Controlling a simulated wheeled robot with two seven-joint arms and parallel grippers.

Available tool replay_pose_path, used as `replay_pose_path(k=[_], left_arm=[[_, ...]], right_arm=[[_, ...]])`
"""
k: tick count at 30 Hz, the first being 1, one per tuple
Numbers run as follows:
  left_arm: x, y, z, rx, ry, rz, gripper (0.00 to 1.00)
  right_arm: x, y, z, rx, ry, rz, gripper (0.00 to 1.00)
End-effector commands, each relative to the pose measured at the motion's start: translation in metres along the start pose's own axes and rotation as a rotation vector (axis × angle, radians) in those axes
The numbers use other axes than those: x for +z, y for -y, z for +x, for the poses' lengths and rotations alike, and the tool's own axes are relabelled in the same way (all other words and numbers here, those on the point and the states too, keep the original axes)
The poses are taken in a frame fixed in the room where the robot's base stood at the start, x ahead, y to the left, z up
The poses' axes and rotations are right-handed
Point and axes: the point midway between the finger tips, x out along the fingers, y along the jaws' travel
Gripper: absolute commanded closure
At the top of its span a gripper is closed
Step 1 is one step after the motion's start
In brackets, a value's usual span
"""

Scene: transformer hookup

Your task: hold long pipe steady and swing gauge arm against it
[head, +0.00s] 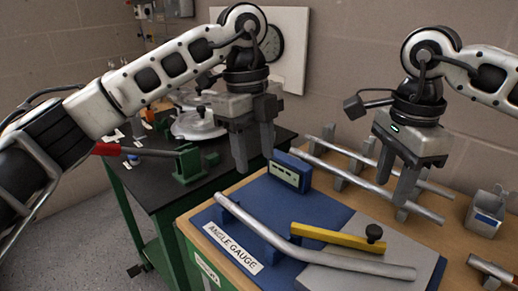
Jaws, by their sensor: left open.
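A long grey pipe (275,237) with a bend lies across the blue angle gauge board (318,208), over a blue block at its left part. The yellow gauge arm (335,236) lies just behind the pipe at an angle to it, with a black knob (374,232) at its right end. A gap between arm and pipe widens toward the right. My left gripper (254,158) is open and empty, pointing down above the board's back left, apart from the pipe. My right gripper (394,188) has its fingers apart and points down near the rack pipes, behind the gauge arm.
Straight pipes (430,213) lie on a rack at the back of the wooden bench. A blue box with a display (290,172) stands behind the gauge. A grey holder (485,212) stands at right. A dark table (150,185) with a green clamp (188,163) is at left.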

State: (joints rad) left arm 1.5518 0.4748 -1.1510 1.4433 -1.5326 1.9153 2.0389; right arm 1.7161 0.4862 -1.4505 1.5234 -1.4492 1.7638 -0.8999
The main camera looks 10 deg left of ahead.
Motion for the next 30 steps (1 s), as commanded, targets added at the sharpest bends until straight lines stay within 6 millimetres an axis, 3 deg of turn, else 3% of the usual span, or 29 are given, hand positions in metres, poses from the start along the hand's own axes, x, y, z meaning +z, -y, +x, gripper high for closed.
replay_pose_path(k=[3, 8, 24, 30], left_arm=[[-0.011, -0.002, -0.001, 0.016, 0.103, 0.018, 0.53], [-0.011, -0.003, 0.012, 0.022, 0.126, 0.018, 0.53], [0.002, -0.005, 0.115, 0.023, 0.119, 0.017, 0.53], [0.005, -0.005, 0.143, 0.02, 0.12, 0.018, 0.53]], right_arm=[[0.0, 0.0, 0.0, 0.0, 0.0, 0.0, 0.64], [0.0, 0.0, 0.0, 0.0, 0.0, 0.0, 0.64], [0.0, 0.0, 0.0, 0.0, 0.0, 0.0, 0.64], [0.0, 0.0, 0.0, 0.0, 0.0, 0.0, 0.64]])
